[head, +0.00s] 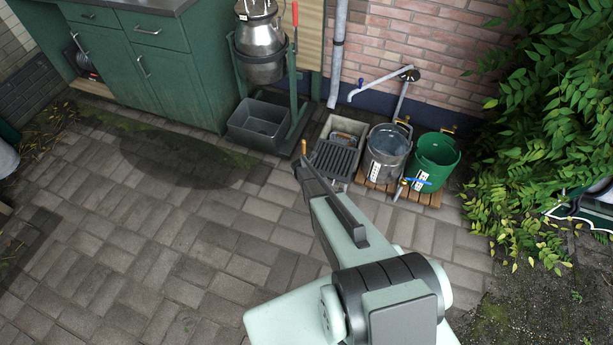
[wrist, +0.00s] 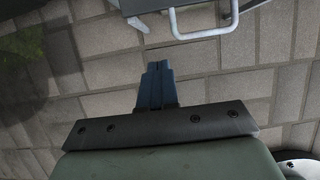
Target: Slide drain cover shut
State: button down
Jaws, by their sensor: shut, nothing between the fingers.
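The drain cover (head: 335,160) is a dark slatted grate at the front of a pale stone drain basin (head: 327,127) by the brick wall. The basin's back part is uncovered and something inside shows there. In the wrist view a pale grey bar handle (wrist: 204,33) shows at the top, in front of a dark edge that seems to be the cover. My gripper (head: 303,163) is near the cover's left front side in the head view. Its fingers (wrist: 155,68) are shut and empty, below and left of the handle, apart from it in the picture.
A metal bucket (head: 387,152) with water and a green bucket (head: 436,163) stand on a wooden pallet (head: 412,195) to the right. A dark tub (head: 259,126) sits left, under a metal churn (head: 260,45) in a stand. Paving in front is clear.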

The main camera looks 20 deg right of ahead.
aim_at(325, 144)
jog(key=w+d+f, duration=0.4)
jog(key=f, duration=0.1)
jog(key=shift+w+d+f, duration=0.2)
jog(key=shift+f, duration=0.05)
jog(key=shift+w+d, duration=0.1)
jog(key=w+d, duration=1.5)
jog(key=shift+s+a, duration=0.2)
